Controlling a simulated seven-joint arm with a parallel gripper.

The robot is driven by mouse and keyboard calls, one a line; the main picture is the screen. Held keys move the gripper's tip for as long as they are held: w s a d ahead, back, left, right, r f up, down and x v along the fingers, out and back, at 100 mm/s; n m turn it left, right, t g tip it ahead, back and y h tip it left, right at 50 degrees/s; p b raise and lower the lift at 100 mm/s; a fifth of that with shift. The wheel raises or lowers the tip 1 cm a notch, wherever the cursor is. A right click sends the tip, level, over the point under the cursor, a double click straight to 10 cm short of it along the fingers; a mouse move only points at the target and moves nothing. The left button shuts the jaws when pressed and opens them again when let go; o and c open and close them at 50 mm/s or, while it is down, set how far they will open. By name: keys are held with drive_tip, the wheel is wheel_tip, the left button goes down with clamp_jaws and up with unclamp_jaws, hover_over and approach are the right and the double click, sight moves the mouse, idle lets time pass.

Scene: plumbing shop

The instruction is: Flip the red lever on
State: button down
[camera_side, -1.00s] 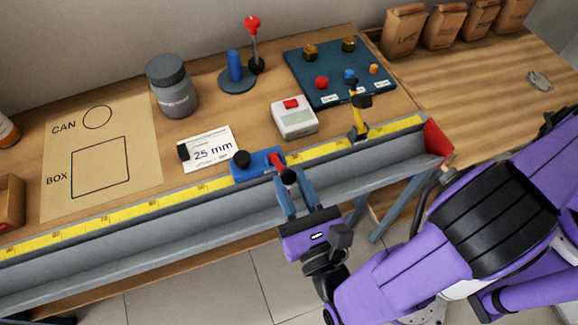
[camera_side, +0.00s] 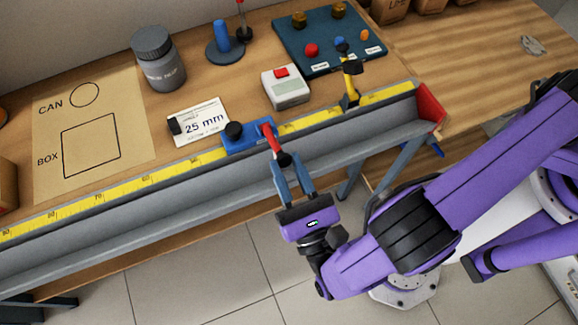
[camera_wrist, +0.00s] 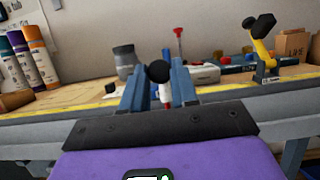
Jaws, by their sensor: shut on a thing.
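The red lever (camera_side: 271,138) is on a blue block (camera_side: 240,140) clamped at the yellow-taped rail. It leans out over the front of the rail and ends in a black knob (camera_side: 284,160). My gripper (camera_side: 285,162) is in front of the rail, its two blue fingers shut around the knob end. In the wrist view, the black knob (camera_wrist: 159,71) shows between the fingertips, with part of the lever (camera_wrist: 166,104) below it. The fingers hide some of the lever's outer end.
A yellow-black clamp (camera_side: 349,84) stands on the rail to the right. Behind are a white box with a red button (camera_side: 286,86), a 25 mm card (camera_side: 203,123), a grey jar (camera_side: 159,60) and a dark board with knobs (camera_side: 328,42). Floor space in front is clear.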

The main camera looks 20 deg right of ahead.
drive_tip(key=c, duration=0.9)
unclamp_jaws()
drive_tip(key=shift+o, duration=0.2)
drive_tip(key=v, duration=1.2)
drive_tip(key=shift+w+r, duration=0.1)
drive_tip(key=shift+w, duration=0.05)
